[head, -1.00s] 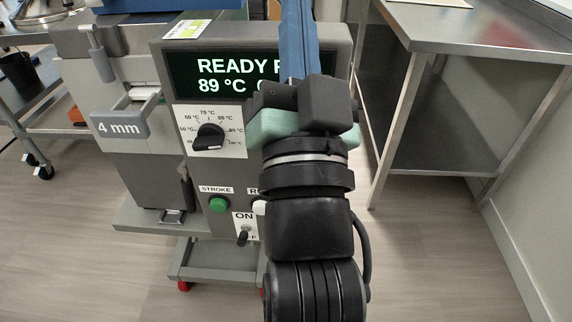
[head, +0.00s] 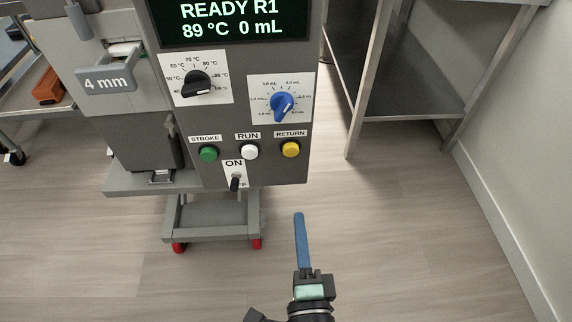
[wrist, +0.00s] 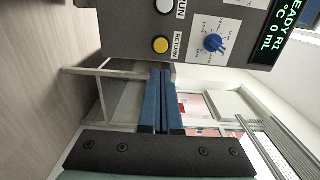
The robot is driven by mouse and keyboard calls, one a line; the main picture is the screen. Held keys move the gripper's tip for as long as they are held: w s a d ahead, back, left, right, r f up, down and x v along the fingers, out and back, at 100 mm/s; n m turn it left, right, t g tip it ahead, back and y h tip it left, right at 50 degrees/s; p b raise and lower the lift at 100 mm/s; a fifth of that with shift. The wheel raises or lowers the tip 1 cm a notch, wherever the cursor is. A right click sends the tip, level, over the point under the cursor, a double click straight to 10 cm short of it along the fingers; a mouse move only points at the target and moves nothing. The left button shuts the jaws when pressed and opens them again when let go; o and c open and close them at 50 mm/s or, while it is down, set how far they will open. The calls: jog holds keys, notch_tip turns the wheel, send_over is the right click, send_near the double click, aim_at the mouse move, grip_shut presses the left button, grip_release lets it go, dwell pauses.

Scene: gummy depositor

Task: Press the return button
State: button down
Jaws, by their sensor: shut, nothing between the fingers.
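The return button is a round yellow button (head: 291,149) under a RETURN label, at the lower right of the machine's grey front panel. It also shows in the wrist view (wrist: 161,45), near the panel's edge. My gripper (head: 299,214) has long blue fingers that lie together, shut and empty. In the head view the fingertips are below the panel and the yellow button, apart from both in the picture. In the wrist view the blue fingers (wrist: 160,72) reach toward the panel edge, close to the yellow button in the picture. I cannot tell the exact gap.
A white run button (head: 250,151), a green stroke button (head: 208,153) and an ON switch (head: 236,182) sit close by. Above are a blue dial (head: 283,104), a black dial (head: 196,84) and the display (head: 232,22). A metal table (head: 407,75) stands at right.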

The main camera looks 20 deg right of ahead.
aim_at(291, 152)
jog(key=shift+w, duration=0.1)
jog(key=x, duration=1.4)
